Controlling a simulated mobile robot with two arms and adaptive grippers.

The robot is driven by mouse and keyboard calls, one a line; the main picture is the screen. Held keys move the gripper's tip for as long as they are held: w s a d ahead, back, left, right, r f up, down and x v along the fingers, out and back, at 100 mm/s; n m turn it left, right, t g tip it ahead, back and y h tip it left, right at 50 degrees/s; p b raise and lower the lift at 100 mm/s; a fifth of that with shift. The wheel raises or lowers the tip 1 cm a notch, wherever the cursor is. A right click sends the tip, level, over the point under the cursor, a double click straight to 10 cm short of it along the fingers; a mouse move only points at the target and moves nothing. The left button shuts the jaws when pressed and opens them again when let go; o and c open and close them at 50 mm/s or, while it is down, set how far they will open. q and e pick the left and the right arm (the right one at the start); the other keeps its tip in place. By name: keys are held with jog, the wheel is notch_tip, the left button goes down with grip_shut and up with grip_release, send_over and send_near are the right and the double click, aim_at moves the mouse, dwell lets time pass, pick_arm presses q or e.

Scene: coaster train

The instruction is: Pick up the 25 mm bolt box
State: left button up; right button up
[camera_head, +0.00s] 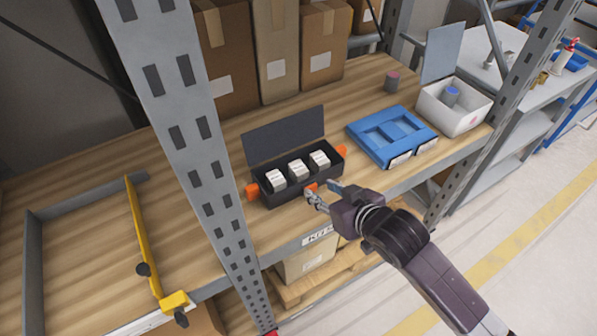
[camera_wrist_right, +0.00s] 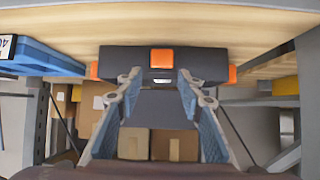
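Three small white boxes (camera_head: 297,170) stand in a row in an open black case (camera_head: 287,197) with orange ends. Their print is too small to read, so I cannot tell which is the 25 mm bolt box. My right gripper (camera_head: 327,195) is at the front edge of the case, near its orange front latch, and holds nothing. In the right wrist view, its two fingers (camera_wrist_right: 158,78) are apart, with the case front and orange latch (camera_wrist_right: 161,58) just beyond them. The white boxes are mostly hidden there. My left gripper is not in view.
A blue tray (camera_head: 377,152) lies right of the case, and a white bin (camera_head: 468,123) stands beyond it. Tall cardboard boxes (camera_head: 275,75) stand behind. A grey perforated upright (camera_head: 190,120) rises left of the case. A yellow bar (camera_head: 150,240) lies farther left.

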aim_at(299, 168)
jog(key=shift+n+t+y, duration=0.3)
jog(key=shift+y, duration=0.2)
jog(key=w, duration=0.1)
jog(key=w+a+r, duration=0.1)
jog(key=w+r, duration=0.1)
jog(key=shift+a, duration=0.3)
jog(key=shift+x, duration=1.15)
jog(key=shift+p+x, duration=0.8)
jog(key=shift+x, duration=1.95)
jog(key=shift+s+f, duration=0.15)
jog(key=shift+s, duration=0.05)
grip_shut()
